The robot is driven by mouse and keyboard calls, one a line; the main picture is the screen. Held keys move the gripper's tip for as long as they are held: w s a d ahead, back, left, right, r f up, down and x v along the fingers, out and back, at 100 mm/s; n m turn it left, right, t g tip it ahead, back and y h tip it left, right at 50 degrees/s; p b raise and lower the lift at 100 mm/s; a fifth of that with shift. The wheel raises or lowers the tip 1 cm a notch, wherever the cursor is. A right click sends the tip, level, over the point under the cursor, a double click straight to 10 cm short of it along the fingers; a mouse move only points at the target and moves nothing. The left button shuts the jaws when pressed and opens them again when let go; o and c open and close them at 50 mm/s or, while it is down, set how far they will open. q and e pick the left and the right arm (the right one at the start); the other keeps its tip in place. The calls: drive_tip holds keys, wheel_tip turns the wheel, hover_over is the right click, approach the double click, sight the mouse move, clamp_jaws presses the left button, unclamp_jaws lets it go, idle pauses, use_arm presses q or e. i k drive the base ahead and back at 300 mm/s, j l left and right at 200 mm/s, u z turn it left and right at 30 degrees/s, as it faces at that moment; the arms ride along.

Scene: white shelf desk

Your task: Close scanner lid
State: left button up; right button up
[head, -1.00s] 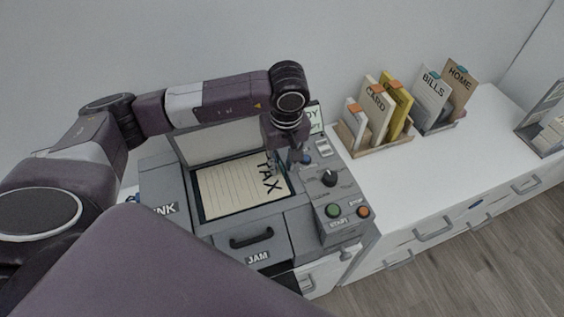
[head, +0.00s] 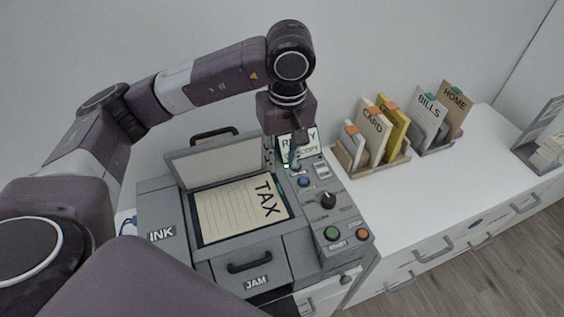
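The grey scanner (head: 215,255) stands on the white desk with its lid (head: 215,158) raised at the back. A black handle (head: 214,132) shows at the top of the lid. A lined sheet marked TAX (head: 238,209) lies on the scanner glass. My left gripper (head: 292,160) points down at the right of the lid, in front of the small display and near the control panel. It looks apart from the lid. Its fingers are small and dark, so I cannot tell whether they are open. My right gripper is not in view.
The control panel (head: 330,180) has a blue button, a dial, a green button and an orange button. File holders with CARD (head: 375,127) and BILLS (head: 429,110) folders stand to the right. The white desktop (head: 440,175) in front of them is clear.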

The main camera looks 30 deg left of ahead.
sight(195, 167)
drive_tip(key=k+l, duration=0.3)
drive_tip(key=k, duration=0.15)
drive_tip(key=k+l, duration=0.65)
drive_tip(key=k, duration=0.25)
